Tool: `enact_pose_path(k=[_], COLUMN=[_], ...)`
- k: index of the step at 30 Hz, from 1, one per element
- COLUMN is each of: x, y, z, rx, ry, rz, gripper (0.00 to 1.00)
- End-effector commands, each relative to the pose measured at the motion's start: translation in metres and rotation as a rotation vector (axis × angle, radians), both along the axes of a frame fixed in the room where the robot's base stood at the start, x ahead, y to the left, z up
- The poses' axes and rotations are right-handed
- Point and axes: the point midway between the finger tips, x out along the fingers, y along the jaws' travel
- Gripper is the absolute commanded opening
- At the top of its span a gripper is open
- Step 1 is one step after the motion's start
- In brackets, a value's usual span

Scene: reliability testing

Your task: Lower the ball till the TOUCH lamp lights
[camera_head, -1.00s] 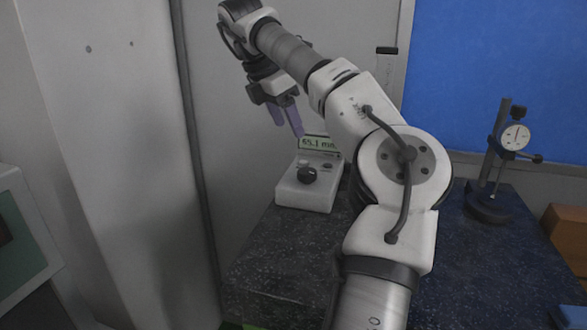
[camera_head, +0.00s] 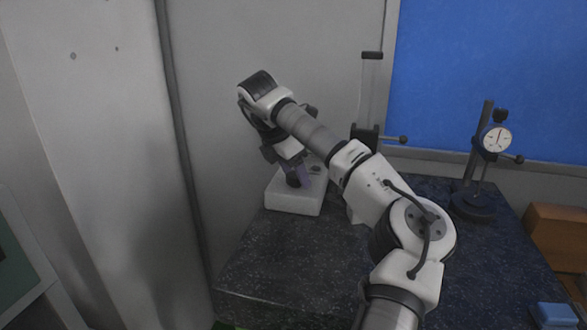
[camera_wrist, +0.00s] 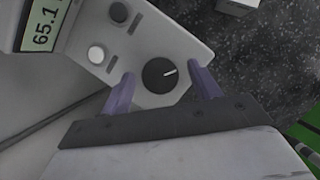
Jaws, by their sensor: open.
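A white control box (camera_head: 290,199) stands on the dark speckled bench. In the wrist view it carries a black knob (camera_wrist: 158,76) with a white pointer line, a pale round button or lamp (camera_wrist: 97,54), a dark round one (camera_wrist: 119,13), and a display (camera_wrist: 44,28) reading 65.1. I cannot tell which is the TOUCH lamp; neither round part looks lit. My gripper (camera_wrist: 164,80) is open, its purple fingers on either side of the knob. Whether they touch it is unclear. In the head view my gripper (camera_head: 299,178) is down at the box. I cannot make out the ball.
Behind my arm stands a tall clear column (camera_head: 371,90) with a black base and side knob. A dial gauge on a black stand (camera_head: 474,203) is at the right of the bench (camera_head: 265,265). A brown box (camera_head: 555,230) and a blue block (camera_head: 556,313) lie further right.

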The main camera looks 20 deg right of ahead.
Motion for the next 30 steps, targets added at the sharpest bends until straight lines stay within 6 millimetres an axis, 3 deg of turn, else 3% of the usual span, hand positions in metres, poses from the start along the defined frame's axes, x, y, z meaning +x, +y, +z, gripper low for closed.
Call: enact_pose_path(k=[5,15,30], x=[-0.0001,-0.0001,-0.0013], y=[-0.0001,-0.0002,-0.0008], z=[-0.0003,-0.0001,-0.0029], rx=[0.000,0.000,-0.003], ry=[0.000,0.001,-0.002], rz=[0.000,0.000,0.139], gripper=[0.62,0.17,0.17])
